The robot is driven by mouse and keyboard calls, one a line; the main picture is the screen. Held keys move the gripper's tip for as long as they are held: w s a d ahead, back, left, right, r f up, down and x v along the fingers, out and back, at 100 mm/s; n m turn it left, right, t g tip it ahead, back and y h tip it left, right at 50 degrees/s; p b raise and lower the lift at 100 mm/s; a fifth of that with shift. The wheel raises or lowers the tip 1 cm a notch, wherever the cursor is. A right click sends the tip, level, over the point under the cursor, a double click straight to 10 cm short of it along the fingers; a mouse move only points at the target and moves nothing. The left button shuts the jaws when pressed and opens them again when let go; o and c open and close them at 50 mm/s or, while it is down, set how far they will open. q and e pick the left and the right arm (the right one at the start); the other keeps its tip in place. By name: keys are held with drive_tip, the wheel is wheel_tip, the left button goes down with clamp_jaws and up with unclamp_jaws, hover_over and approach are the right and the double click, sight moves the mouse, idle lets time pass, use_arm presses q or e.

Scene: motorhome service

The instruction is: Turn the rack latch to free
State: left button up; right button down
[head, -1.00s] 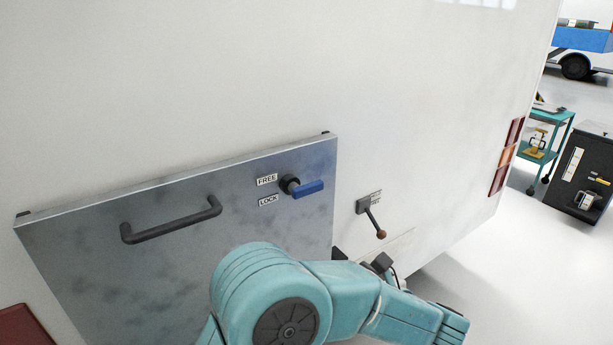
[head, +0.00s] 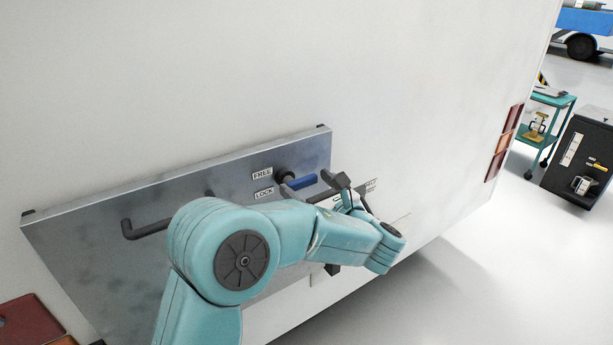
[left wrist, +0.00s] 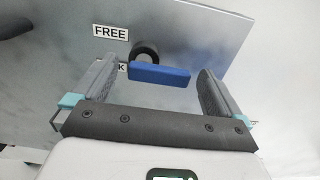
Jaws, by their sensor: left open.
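The rack latch has a black round hub and a blue handle (head: 303,183) on the upper right of a grey metal panel (head: 110,225). The handle points right, roughly level. A FREE label (head: 262,174) is left of the hub, with a LOCK label (head: 264,193) below it. My left gripper (head: 312,187) is open close in front of the handle. In the left wrist view the blue handle (left wrist: 160,73) appears between the two spread fingertips (left wrist: 156,76), with gaps on both sides. A finger hides most of the LOCK label there. My right gripper is not in view.
A dark bar handle (head: 143,231) on the panel is partly hidden behind my left arm. A small lever with a label sits right of the panel, mostly covered by my gripper. A teal cart (head: 552,100) and dark cabinet (head: 578,150) stand far right. The floor between is clear.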

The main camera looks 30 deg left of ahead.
sight(293, 183)
use_arm(q)
drive_tip(key=shift+x, duration=0.8)
drive_tip(key=c, duration=0.9)
drive_tip(key=shift+f+n+b, duration=0.15)
drive_tip(key=shift+n+b, duration=0.35)
drive_tip(key=shift+b, duration=0.4)
drive_tip(key=shift+c, duration=0.2)
drive_tip(key=n+b, duration=0.4)
drive_tip(key=b, duration=0.1)
drive_tip(key=s+n+b, duration=0.1)
drive_tip(key=n+b, duration=0.3)
drive_tip(key=b, duration=0.2)
drive_tip(key=s+a+r+n+b, duration=0.1)
drive_tip(key=n+b, duration=0.4)
drive_tip(key=shift+s, duration=0.1)
drive_tip(key=shift+s+r+n+b, duration=0.1)
drive_tip(key=shift+s+n+b, duration=0.1)
drive_tip(key=shift+n+b, duration=0.8)
drive_tip(key=shift+s+r+n+b, duration=0.1)
drive_tip(key=shift+s+n+b, duration=0.05)
drive_tip(key=shift+n+b, duration=0.85)
drive_tip(key=shift+a, duration=0.1)
